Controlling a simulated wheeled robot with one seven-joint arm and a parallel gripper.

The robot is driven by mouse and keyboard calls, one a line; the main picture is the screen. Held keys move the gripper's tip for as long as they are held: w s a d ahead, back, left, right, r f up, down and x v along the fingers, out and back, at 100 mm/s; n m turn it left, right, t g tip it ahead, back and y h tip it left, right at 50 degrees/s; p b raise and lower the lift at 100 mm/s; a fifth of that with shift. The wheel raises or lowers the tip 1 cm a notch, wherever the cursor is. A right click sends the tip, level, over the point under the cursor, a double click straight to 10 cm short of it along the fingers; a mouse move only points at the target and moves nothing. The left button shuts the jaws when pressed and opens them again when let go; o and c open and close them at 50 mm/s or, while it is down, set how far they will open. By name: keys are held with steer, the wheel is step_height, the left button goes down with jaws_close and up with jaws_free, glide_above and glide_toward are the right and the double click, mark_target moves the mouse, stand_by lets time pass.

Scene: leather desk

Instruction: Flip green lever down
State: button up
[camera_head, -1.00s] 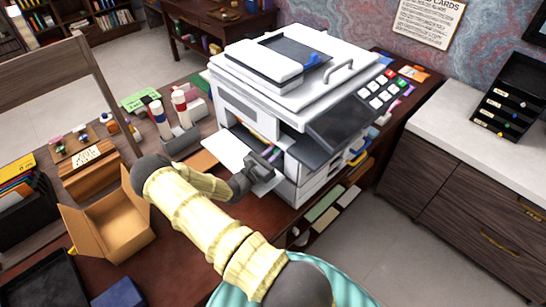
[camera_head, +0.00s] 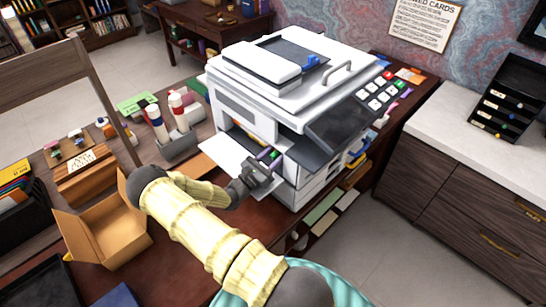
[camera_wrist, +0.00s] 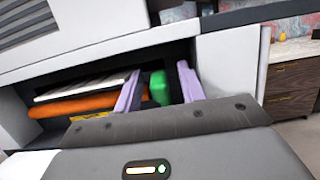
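The green lever (camera_wrist: 160,88) stands inside the open front bay of the white printer (camera_wrist: 240,70). In the head view my gripper (camera_head: 268,160) is at the printer's (camera_head: 290,80) front opening, with a bit of green (camera_head: 275,155) beside the fingers. The lever's lower part is hidden.
An orange bar (camera_wrist: 80,104) and a pale bar (camera_wrist: 85,88) lie inside the bay, left of the fingers. A white flap (camera_head: 222,150) sticks out below the opening. A bottle holder (camera_head: 178,143) and an open cardboard box (camera_head: 105,235) stand to the left.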

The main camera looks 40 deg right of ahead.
steer(key=shift+a+f+b, duration=0.25)
steer(key=shift+a+b, duration=0.05)
steer(key=shift+a, duration=0.05)
steer(key=s+a+b, duration=0.1)
steer(key=a+b, duration=0.2)
steer(key=a, duration=0.9)
steer(key=shift+a+r+b, duration=0.15)
steer(key=shift+b, duration=0.15)
